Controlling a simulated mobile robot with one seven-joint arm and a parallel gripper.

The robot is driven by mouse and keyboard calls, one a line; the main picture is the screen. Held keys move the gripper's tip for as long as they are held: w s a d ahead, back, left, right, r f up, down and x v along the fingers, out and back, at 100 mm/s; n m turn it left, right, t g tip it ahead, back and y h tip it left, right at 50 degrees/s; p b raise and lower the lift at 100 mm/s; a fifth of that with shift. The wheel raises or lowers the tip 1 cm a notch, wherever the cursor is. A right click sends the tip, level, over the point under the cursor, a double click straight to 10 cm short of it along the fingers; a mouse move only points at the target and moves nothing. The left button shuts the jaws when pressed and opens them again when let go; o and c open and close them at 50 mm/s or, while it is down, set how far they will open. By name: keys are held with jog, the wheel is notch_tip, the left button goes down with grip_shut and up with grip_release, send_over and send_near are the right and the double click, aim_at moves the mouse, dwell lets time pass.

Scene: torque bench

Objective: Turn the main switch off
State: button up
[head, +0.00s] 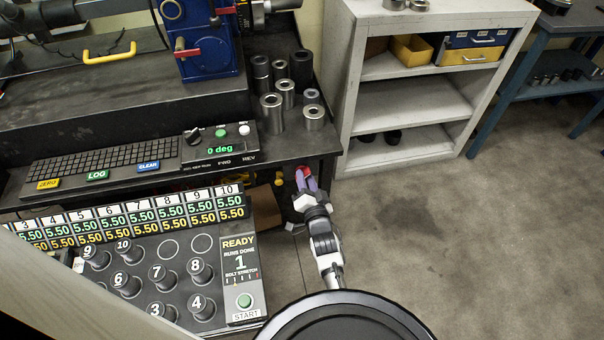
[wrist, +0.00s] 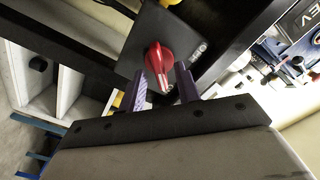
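The main switch is a red rotary knob (wrist: 158,62) on a dark square plate (wrist: 172,32) in the wrist view. In the head view, only a bit of red (head: 302,174) shows at the bench's right front end, mostly hidden by my gripper. My gripper (head: 305,182) has purple fingers, and in the wrist view (wrist: 162,78) they stand apart, one on each side of the red knob. A gap shows between the knob and each finger. I cannot tell how deep the knob sits between them.
The control console (head: 222,150) and steel cylinders (head: 272,105) are on the bench above the switch. A panel with numbered sockets (head: 140,275) is at the lower left. A grey shelf unit (head: 415,100) stands at right. Floor (head: 450,240) on the right is clear.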

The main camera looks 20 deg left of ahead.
jog(key=shift+w+a, duration=0.15)
jog(key=shift+w, duration=0.05)
grip_shut()
dwell(0.3)
jog(key=shift+n, duration=0.4)
jog(key=shift+s+a+r+n+p, duration=0.1)
jog(key=shift+n+p, duration=0.2)
jog(key=shift+n, duration=2.55)
jog(key=shift+s+a+f+n+p, duration=0.15)
jog(key=shift+n+p, duration=0.1)
jog(key=shift+n, duration=2.65)
jog(key=shift+a+r+n+p, duration=0.15)
jog(key=shift+n+p, duration=0.15)
jog(key=shift+n, duration=2.55)
